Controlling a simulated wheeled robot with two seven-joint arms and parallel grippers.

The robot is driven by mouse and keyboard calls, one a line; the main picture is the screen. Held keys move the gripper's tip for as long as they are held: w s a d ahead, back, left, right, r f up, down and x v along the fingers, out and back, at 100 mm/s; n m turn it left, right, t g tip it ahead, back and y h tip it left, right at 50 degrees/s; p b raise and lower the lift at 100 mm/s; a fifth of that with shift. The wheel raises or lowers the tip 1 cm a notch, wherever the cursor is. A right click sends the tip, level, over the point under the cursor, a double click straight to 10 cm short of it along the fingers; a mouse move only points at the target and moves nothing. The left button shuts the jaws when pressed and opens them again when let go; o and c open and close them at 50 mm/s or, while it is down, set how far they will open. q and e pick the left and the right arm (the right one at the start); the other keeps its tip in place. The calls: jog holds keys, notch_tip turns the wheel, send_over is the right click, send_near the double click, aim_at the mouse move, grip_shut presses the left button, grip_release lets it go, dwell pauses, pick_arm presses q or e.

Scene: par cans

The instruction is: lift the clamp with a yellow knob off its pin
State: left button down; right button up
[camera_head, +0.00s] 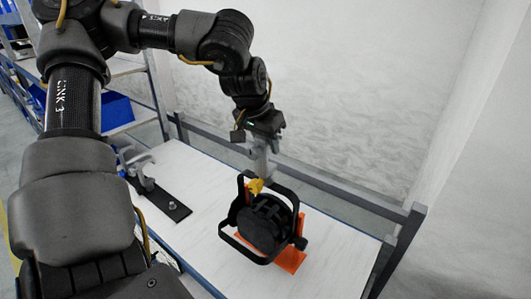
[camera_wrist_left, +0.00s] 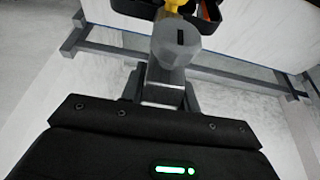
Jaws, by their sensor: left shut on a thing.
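My left gripper (camera_head: 262,150) is shut on a grey clamp (camera_head: 261,166), directly above a black par can (camera_head: 265,222). The clamp's yellow knob (camera_head: 255,186) shows just below, in front of the top of the par can's yoke. I cannot tell whether clamp and yoke touch. In the left wrist view the grey clamp (camera_wrist_left: 177,45) extends from the jaws, with the yellow knob (camera_wrist_left: 172,5) cut off at the top edge. A dark plate (camera_head: 177,211) on the table has a bare-looking pin (camera_head: 172,205). My right gripper is not in view.
Another grey clamp (camera_head: 143,172) stands at the plate's far left end. The par can stands on an orange piece (camera_head: 291,261) on the white table (camera_head: 335,262). A grey rail (camera_head: 340,190) runs behind the table. Shelves with blue bins (camera_head: 116,108) stand at back left.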

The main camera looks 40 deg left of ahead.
pick_arm(q)
jog(key=shift+w+r, duration=0.1)
jog(key=shift+r, duration=0.05)
notch_tip(320, 180, up, 9)
jog(key=b, duration=0.3)
jog(key=shift+r+b, duration=0.1)
jog(key=shift+b, duration=0.25)
jog(key=shift+r, duration=0.3)
jog(key=shift+f, duration=0.1)
jog(key=shift+f+b, duration=2.7)
jog(key=shift+b, duration=0.4)
jog(key=shift+d, duration=0.1)
